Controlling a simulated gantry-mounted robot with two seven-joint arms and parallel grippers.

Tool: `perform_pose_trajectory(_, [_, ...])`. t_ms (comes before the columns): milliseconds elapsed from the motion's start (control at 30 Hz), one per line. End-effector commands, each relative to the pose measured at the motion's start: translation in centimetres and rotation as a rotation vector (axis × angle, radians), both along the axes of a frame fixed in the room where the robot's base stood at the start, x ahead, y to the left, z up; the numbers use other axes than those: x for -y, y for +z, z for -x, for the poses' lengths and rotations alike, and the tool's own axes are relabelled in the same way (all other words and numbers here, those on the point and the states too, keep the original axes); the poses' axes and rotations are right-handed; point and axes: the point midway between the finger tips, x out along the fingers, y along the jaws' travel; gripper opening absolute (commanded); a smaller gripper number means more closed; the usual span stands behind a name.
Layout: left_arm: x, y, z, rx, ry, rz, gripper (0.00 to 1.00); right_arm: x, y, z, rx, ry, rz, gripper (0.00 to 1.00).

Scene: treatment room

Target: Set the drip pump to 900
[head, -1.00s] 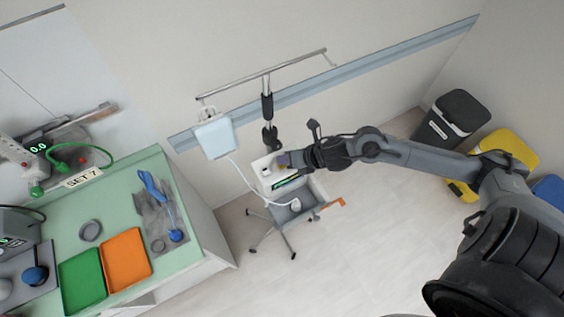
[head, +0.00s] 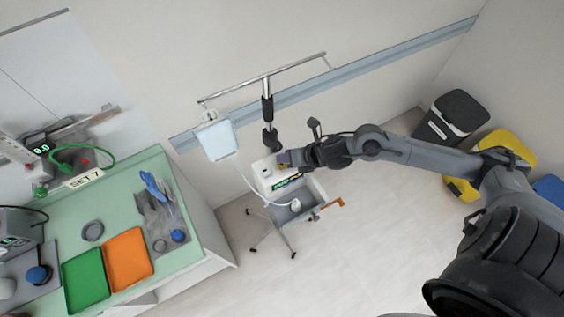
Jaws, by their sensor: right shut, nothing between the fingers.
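The drip pump (head: 265,172) is a white box on a wheeled stand below the rail. A dark display strip with green marks (head: 288,183) shows on its front; the digits are too small to read. A drip bag (head: 216,139) hangs from the rail, and its pale tube runs down to the stand. My right gripper (head: 284,160) is shut and empty at the pump's upper right side. I cannot tell whether its tips touch the pump. They hide part of the pump's top. My left gripper is not in view.
A grey basket (head: 291,213) with an orange handle (head: 330,208) sits on the stand below the pump. A green counter (head: 188,240) at the left bears a green tray (head: 86,282) and an orange tray (head: 129,259). Bins (head: 450,118) stand at the right. The floor is clear.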

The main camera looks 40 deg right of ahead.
Motion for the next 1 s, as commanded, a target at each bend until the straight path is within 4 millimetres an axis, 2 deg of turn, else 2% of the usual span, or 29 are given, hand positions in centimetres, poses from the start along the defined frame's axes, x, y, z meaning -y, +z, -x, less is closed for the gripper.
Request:
perform_pose_trajectory(267, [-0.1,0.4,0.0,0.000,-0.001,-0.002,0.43,0.0,0.5,0.0,0.001,0.000,0.001,0.00])
perform_pose_trajectory(733, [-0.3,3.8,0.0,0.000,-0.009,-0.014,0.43,0.0,4.7,0.0,0.001,0.001,0.000,0.00])
perform_pose_trajectory(1000, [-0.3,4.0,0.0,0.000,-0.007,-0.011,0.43,0.0,5.0,0.0,0.000,0.000,0.000,0.00])
